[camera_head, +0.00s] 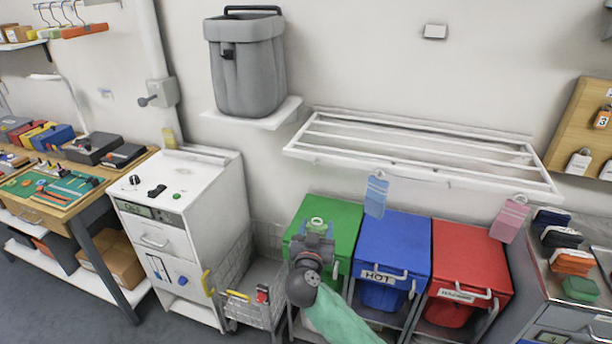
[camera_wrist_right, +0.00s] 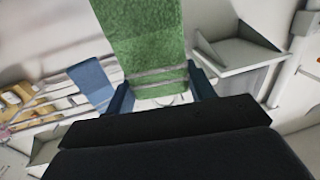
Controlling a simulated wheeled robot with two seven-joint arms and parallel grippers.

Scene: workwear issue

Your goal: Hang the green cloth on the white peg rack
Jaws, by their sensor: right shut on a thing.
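The white peg rack (camera_head: 345,140) is fixed to the wall, with several rails and small pegs along its front edge. A blue cloth (camera_head: 376,197) and a pink cloth (camera_head: 510,221) hang from that edge. My right gripper (camera_head: 317,231) is below and left of the rack, apart from it, in front of the green bin. In the right wrist view it is shut on the green cloth (camera_wrist_right: 145,38), near the end with grey stripes. Most of the cloth is hard to make out in the head view. My left gripper is out of view.
A wall shelf (camera_head: 285,113) with a grey container (camera_head: 247,65) is left of the rack. Green (camera_head: 340,216), blue (camera_head: 393,238) and red (camera_head: 470,258) bins stand below it. A wire cart (camera_head: 250,305) is at lower left. The wall above the rack is mostly clear.

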